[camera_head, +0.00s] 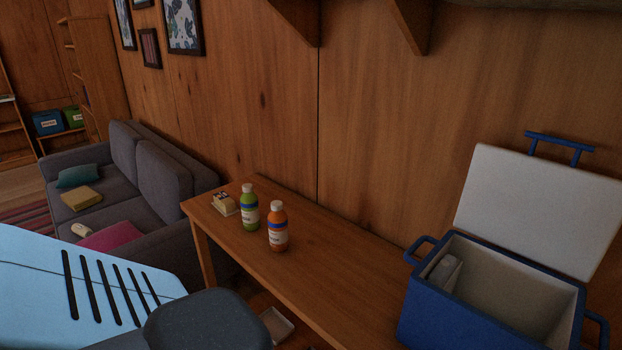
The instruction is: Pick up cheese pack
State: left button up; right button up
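A small pale-yellow and white pack, which looks like the cheese pack (224,206), lies at the far left end of the wooden table (335,278). It is behind and left of a green bottle (249,210), a little apart from it. Its label is too small to read. Neither of my grippers is in view, so I cannot tell their state.
An orange bottle (278,228) stands upright near the green one. An open blue cooler (450,300) with its lid raised is at the right; a whitish item (446,272) shows inside. The table between bottles and cooler is clear. A grey sofa (165,182) stands behind, left.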

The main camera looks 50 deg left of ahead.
aim_at(224, 204)
jog(key=u, duration=2.1)
